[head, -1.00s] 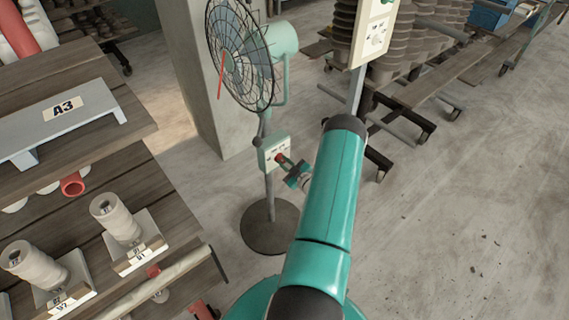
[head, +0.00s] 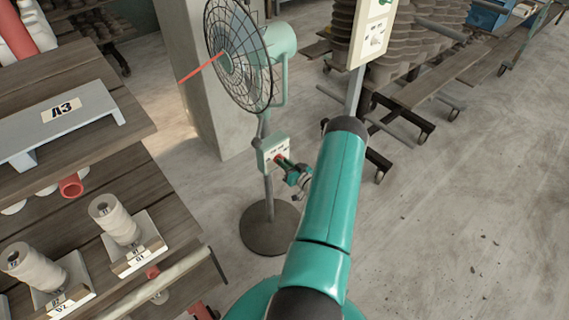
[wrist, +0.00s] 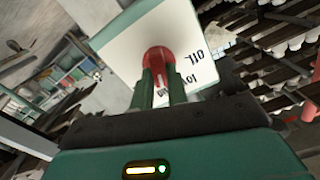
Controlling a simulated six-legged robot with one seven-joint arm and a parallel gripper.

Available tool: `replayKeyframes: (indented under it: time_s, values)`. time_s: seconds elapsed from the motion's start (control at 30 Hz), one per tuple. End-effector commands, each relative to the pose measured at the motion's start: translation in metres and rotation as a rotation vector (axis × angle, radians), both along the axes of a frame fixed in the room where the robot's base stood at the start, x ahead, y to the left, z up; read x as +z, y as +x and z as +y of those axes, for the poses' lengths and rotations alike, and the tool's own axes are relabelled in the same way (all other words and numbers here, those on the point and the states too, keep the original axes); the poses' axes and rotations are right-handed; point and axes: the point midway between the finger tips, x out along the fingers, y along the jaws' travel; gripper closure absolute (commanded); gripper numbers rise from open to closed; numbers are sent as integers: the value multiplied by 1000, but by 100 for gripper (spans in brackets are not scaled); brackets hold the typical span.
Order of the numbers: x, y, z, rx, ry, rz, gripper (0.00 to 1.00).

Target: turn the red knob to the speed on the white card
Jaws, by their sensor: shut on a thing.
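The red knob (wrist: 158,58) sits on the white face of the control box (wrist: 120,52) in the wrist view, with a pale mark on its lower part. My gripper (wrist: 161,82) is shut on the knob, one green finger on each side. Dark labels show on the face right of and below the knob, partly hidden by my fingers. In the head view the control box (head: 267,153) is on the pole of a green standing fan (head: 238,55), and my gripper (head: 285,165) meets its front. A pale card (head: 376,40) is on a cream board at upper right; its marks are too small to read.
A wooden shelf (head: 90,60) with a grey A3 stand and white cones (head: 117,219) is at left. A concrete pillar (head: 190,70) stands behind the fan. Wheeled racks (head: 430,80) with stacked pots are at upper right. The floor at right is mostly clear.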

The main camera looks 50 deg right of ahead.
Motion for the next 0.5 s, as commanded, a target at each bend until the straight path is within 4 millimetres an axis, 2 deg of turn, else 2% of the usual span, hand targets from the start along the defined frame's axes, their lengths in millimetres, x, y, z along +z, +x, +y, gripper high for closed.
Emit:
replayKeyframes:
  time_s: [0.5]
  values:
    - [0, 0, 0, 0, 69, -16, 100]
